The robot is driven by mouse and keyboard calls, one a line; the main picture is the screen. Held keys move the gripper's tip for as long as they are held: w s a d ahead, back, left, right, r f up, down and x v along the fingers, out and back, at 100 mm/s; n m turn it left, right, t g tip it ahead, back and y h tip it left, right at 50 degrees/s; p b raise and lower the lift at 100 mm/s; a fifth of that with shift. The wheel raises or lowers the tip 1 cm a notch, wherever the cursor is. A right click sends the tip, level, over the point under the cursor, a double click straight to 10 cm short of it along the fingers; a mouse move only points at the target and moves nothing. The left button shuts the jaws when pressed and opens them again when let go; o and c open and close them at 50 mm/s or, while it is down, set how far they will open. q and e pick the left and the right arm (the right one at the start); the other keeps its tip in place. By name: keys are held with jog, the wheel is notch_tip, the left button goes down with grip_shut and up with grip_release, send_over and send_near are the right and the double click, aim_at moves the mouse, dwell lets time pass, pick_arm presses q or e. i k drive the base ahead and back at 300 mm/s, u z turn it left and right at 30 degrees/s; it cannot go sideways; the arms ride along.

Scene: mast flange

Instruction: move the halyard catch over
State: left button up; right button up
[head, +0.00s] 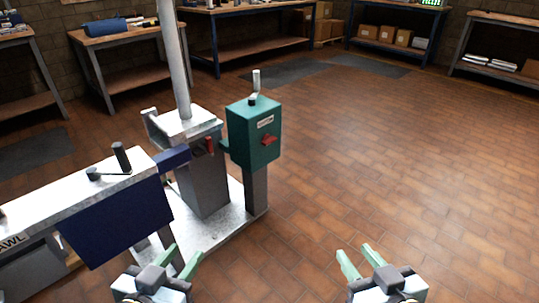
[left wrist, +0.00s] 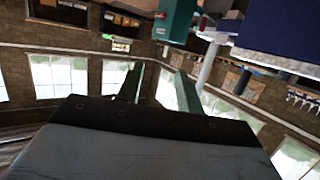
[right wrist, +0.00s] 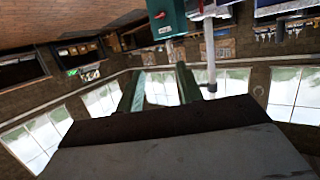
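A green box (head: 253,132) stands on a grey post beside the mast, with a small label too blurred to read, a red piece (head: 268,139) on its front and a pale upright lever (head: 256,82) on top. Another red piece (head: 209,146) sits on the grey mast base (head: 203,185). I cannot tell which of these is the halyard catch. My left gripper (head: 184,252) is open and empty, low in front of the mast's base plate. My right gripper (head: 354,249) is open and empty over bare floor. The green box also shows in the left wrist view (left wrist: 175,20) and right wrist view (right wrist: 167,18).
A white-topped blue unit (head: 110,222) with a dark lever (head: 121,157) and a partly cut-off label ending in "AWL" stands at left. The white mast (head: 173,60) rises behind. Workbenches (head: 120,38) line the walls. The tiled floor (head: 420,170) at right is clear.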

aim_at(267, 140)
jog(key=z, duration=0.35)
jog(key=k, duration=0.45)
jog(key=z, duration=0.85)
jog(key=i, duration=0.6)
jog(key=u, duration=0.9)
jog(key=i, duration=1.25)
jog(key=u, duration=1.6)
jog(key=i, duration=0.2)
jog(key=u, duration=0.05)
